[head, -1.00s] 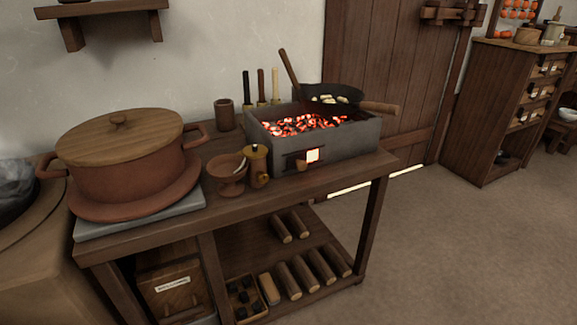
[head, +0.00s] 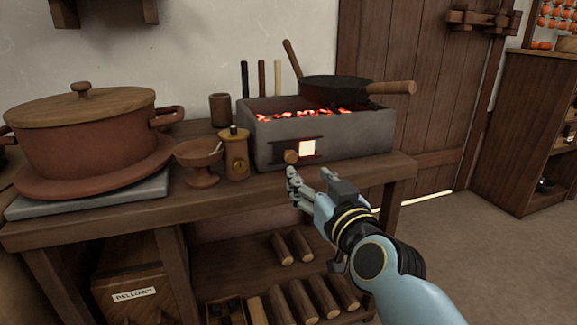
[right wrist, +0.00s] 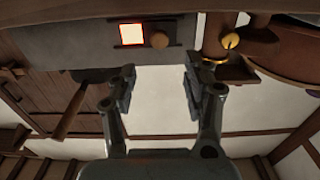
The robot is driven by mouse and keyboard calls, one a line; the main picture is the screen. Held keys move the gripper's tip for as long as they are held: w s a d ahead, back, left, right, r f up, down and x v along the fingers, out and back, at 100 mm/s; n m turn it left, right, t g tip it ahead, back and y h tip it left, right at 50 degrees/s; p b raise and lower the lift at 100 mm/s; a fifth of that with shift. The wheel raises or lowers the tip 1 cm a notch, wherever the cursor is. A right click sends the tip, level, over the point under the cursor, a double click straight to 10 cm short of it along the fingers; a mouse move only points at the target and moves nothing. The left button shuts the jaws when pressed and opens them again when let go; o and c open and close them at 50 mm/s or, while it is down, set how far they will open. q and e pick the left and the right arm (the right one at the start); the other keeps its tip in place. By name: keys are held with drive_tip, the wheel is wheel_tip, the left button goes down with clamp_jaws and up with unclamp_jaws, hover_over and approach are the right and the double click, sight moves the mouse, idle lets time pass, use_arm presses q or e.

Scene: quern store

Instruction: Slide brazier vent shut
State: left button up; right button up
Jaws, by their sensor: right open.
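The grey brazier (head: 350,135) stands on the wooden bench with red coals in its top. Its front vent glows through a square opening (head: 307,148), so the vent stands open. A round wooden knob (head: 291,157) sits just left of that opening. In the right wrist view, which is turned over, the opening (right wrist: 132,34) and the knob (right wrist: 159,40) show near the top. My right gripper (head: 309,183) is open and empty, just in front of and below the knob, apart from it. In the right wrist view its fingers (right wrist: 158,90) are spread. My left gripper is not in view.
A dark pan (head: 338,90) rests on the brazier, its wooden handle sticking out right. A yellow-brown canister (head: 235,155) and a footed bowl (head: 201,173) stand close left of the brazier. A big lidded pot (head: 85,145) is farther left. Logs lie on the shelf below.

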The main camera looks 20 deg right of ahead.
sight(293, 157)
drive_tip(key=w+p, duration=0.1)
drive_tip(key=w, duration=0.8)
drive_tip(key=shift+a+r, duration=0.1)
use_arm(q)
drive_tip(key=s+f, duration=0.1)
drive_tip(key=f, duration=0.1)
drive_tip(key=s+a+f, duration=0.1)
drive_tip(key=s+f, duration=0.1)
use_arm(e)
drive_tip(key=shift+w, duration=0.4)
clamp_jaws()
